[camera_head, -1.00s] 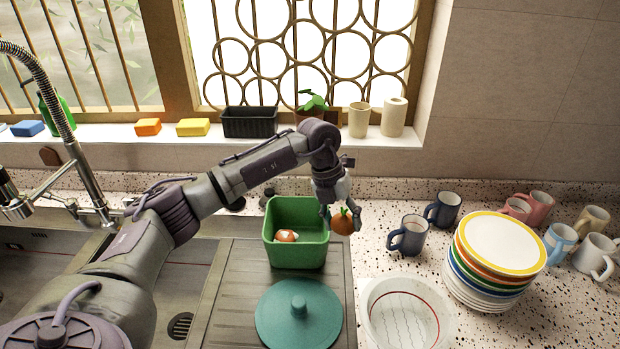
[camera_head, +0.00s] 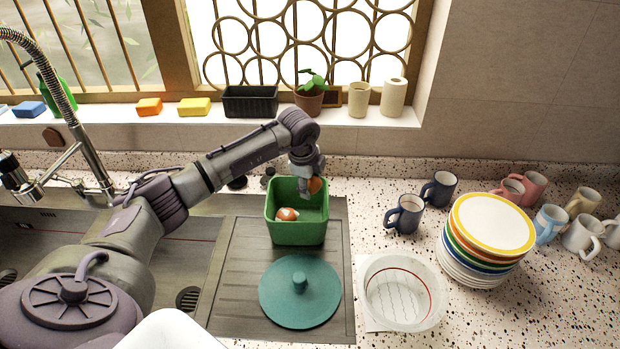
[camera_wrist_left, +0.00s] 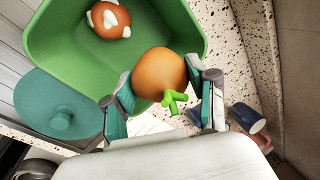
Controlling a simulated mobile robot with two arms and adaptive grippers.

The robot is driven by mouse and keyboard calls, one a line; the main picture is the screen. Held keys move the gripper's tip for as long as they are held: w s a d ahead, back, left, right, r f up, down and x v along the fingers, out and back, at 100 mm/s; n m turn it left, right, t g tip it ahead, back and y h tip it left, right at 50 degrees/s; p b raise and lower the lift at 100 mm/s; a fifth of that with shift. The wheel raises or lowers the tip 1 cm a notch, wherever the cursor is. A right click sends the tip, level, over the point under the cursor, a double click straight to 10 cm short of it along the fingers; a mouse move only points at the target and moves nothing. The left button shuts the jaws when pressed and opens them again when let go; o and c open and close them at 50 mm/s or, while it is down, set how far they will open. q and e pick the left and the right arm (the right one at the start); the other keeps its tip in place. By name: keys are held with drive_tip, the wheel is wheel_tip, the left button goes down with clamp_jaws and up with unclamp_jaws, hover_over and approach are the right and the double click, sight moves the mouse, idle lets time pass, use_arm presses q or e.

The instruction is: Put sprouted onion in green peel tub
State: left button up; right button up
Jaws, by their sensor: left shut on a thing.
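The sprouted onion (camera_wrist_left: 160,74) is orange-brown with a green sprout. My left gripper (camera_head: 309,187) is shut on it, with one finger on each side in the left wrist view. In the head view the onion (camera_head: 315,185) is partly hidden by the gripper and shows over the back right part of the green peel tub (camera_head: 300,233). The tub is open and stands on the drainboard; it also shows in the left wrist view (camera_wrist_left: 70,45). An orange-brown and white piece (camera_head: 287,214) lies inside it. My right gripper is not in view.
A round teal lid (camera_head: 300,305) lies in front of the tub. A clear round dish (camera_head: 403,293) stands to its right. Dark blue mugs (camera_head: 405,214) and stacked plates (camera_head: 490,225) stand further right. The faucet (camera_head: 85,150) is at left.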

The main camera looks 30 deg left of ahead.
use_arm(q)
wheel_tip(320, 180, down, 10)
drive_tip(key=b, duration=0.6)
drive_tip(key=shift+f, duration=0.1)
drive_tip(key=o, duration=1.6)
drive_tip(key=shift+o, duration=1.1)
